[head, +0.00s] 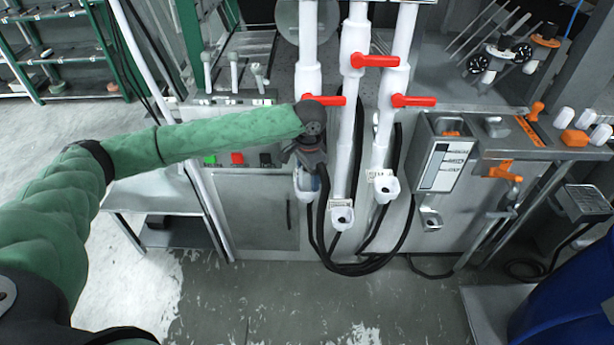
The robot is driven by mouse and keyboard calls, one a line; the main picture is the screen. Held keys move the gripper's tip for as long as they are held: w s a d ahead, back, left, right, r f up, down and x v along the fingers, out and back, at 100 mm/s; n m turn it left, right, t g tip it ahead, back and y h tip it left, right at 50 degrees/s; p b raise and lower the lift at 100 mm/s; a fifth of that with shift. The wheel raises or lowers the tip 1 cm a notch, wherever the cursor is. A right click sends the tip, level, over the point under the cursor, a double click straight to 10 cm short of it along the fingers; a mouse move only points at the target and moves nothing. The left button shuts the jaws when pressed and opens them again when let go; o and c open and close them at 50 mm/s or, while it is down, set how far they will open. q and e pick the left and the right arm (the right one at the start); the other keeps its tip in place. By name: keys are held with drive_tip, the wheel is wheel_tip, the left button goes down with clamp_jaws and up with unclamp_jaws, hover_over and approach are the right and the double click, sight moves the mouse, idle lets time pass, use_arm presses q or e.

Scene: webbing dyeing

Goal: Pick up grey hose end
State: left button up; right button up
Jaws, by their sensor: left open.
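My left gripper (306,165) is open at the leftmost of three white vertical pipes, in front of its lower part. It partly covers the white holder (305,194) at that pipe's foot. I cannot tell whether it touches a hose end there. Two more white holders with dark openings show at the middle pipe (342,217) and the right pipe (385,188). Black hoses (362,268) loop below them near the floor. Which end is the grey hose end is not clear; it may be hidden behind my gripper. My right gripper is not in view.
Red valve handles (375,61) stick out from the pipes above my gripper. A steel cabinet (255,212) stands behind and below it. A dispenser (445,160) with orange parts is to the right. A blue rounded object (570,300) fills the lower right. The front floor is open.

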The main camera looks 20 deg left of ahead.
use_arm(q)
drive_tip(key=shift+f, duration=0.15)
drive_tip(key=c, duration=1.3)
drive_tip(key=shift+r, duration=0.2)
